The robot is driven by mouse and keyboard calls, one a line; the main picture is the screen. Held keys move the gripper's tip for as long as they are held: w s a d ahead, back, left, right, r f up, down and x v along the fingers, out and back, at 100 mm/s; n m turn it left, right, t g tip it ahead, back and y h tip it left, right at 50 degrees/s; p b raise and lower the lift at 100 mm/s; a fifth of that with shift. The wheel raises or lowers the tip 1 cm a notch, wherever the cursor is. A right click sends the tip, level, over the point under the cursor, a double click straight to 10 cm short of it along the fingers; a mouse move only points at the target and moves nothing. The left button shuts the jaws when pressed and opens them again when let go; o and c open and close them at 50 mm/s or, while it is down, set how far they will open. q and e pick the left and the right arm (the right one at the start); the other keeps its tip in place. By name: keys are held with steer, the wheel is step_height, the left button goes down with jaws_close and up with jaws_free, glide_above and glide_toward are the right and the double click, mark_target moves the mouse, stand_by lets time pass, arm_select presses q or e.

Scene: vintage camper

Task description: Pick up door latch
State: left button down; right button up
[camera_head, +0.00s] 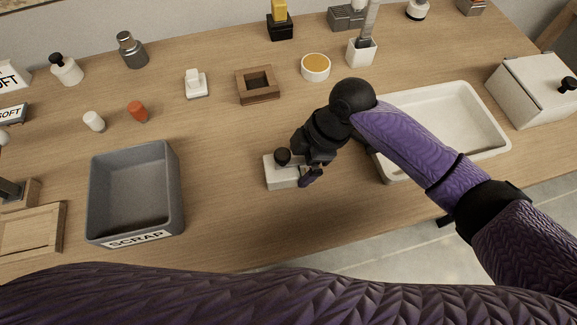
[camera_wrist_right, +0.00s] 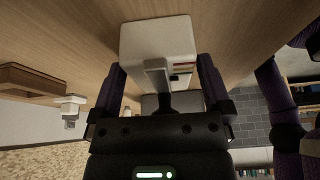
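A white block (camera_head: 279,174) with a dark round knob (camera_head: 283,156), which looks like the door latch, sits on the wooden counter in the middle of the head view. In the right wrist view the white block (camera_wrist_right: 157,42) shows a grey bar and a dark stem. My right gripper (camera_head: 303,163) is low at the block's right side. In the right wrist view the gripper's fingers (camera_wrist_right: 160,70) are apart, one on each side of the bar and stem. I cannot tell whether they touch it. My left gripper is not in view.
A grey SCRAP bin (camera_head: 174,195) stands to the left and a white tray (camera_head: 483,103) to the right under my right arm. A lidded white box (camera_head: 530,98) is at the far right. A brown square frame (camera_head: 258,97) and a small white piece (camera_head: 196,86) lie behind.

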steer(key=c, duration=1.3)
